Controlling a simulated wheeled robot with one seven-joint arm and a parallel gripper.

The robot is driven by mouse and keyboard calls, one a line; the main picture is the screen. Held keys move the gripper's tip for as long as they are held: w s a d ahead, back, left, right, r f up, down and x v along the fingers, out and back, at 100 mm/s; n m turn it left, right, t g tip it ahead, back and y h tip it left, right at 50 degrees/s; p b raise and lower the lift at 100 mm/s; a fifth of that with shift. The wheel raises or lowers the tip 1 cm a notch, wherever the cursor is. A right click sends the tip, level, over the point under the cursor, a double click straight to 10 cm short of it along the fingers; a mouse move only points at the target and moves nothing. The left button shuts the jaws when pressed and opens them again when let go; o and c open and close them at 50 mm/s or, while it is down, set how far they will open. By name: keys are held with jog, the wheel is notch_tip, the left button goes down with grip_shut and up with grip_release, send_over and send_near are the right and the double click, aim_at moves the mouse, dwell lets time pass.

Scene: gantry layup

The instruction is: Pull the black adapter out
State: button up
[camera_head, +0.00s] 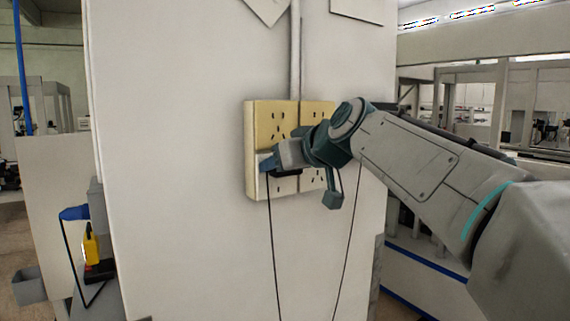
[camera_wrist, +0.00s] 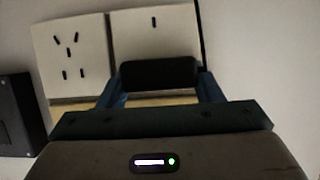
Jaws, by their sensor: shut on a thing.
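The black adapter (camera_wrist: 158,72) is between the two blue fingers of my gripper (camera_wrist: 160,88) in the wrist view, in front of the socket panel. My gripper is shut on it. In the head view my gripper (camera_head: 268,162) is at the lower left part of the cream socket panel (camera_head: 257,110), which is fixed to a white pillar. The adapter's plug side is hidden, so I cannot tell whether its pins are in the socket. A thin black cord (camera_head: 272,230) hangs down from beside the gripper.
Another black box (camera_wrist: 20,112) is at the left in the wrist view, close to the gripper. A second cord (camera_head: 347,245) hangs to the right. A yellow and black item (camera_head: 92,245) stands left of the pillar (camera_head: 180,200).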

aim_at(290, 173)
jog(key=shift+s+d, duration=0.45)
jog(key=shift+s, duration=0.25)
jog(key=shift+s+d+b, duration=0.35)
jog(key=shift+s+b, duration=0.15)
jog(key=shift+b, duration=0.1)
jog(key=shift+s+d+b, duration=0.35)
jog(key=shift+s+d, duration=0.1)
jog(key=shift+s, duration=0.25)
jog(key=shift+s+d+b, duration=0.35)
jog(key=shift+s+d, duration=0.1)
jog(key=shift+s, duration=0.2)
